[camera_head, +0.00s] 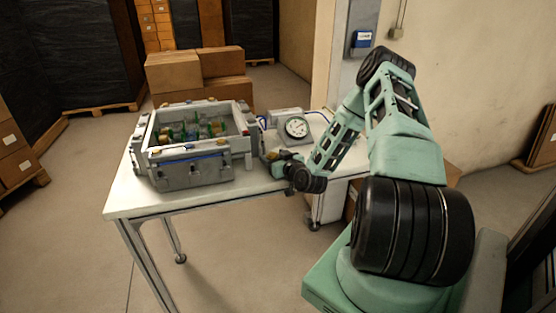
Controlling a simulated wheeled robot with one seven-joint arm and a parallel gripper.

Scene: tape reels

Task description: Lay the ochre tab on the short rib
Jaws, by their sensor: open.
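My gripper (272,155) is low over the table at the right of the grey crate (193,176), with its jaws open. A small ochre-orange patch (284,153) shows at the gripper; I cannot tell whether it is the ochre tab or part of the gripper. Other small brownish and pale pieces sit along the crate's rim, too small to name. The crate is open on top and holds several green and brown items (190,130). I cannot make out which part is the short rib.
A grey device with a round white dial (296,127) stands behind the gripper. The white table (122,195) is bare at its front left. Brown cartons (172,73) stand behind it. A wall and grey post are beyond the table's right end.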

